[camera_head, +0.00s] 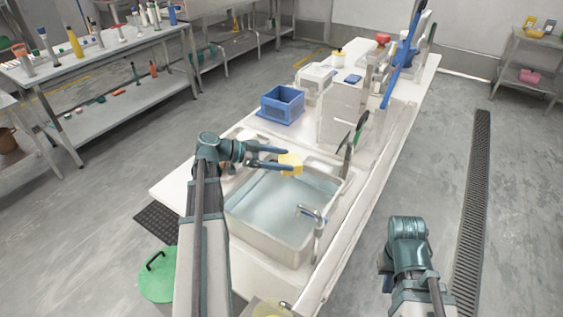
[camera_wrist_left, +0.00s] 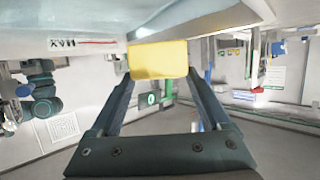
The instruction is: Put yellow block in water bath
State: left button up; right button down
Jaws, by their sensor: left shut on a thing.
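The yellow block (camera_head: 291,163) is held at the tips of my left gripper (camera_head: 284,160). In the left wrist view the yellow block (camera_wrist_left: 158,59) sits between the two fingertips of the left gripper (camera_wrist_left: 158,78). In the head view it appears over the far edge of the water bath (camera_head: 275,250), a rectangular basin with pale blue water. I cannot tell its exact height above the water. My right arm shows at the lower right, away from the bench; its fingertips cannot be made out.
A faucet (camera_head: 312,213) stands at the basin's right side. A green round lid (camera_head: 158,277) is at lower left. Open floor lies right of the bench.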

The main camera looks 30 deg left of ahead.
pick_arm(q)
jog(key=shift+f+b, duration=0.55)
jog(key=shift+b, duration=0.05)
jog(key=shift+f, duration=0.1)
jog(key=o, duration=1.4)
jog(key=shift+c, duration=0.2)
jog(key=shift+r+p, duration=0.6)
jog(key=shift+r, duration=0.05)
jog(key=p+v, duration=0.4)
jog(key=v, duration=0.8)
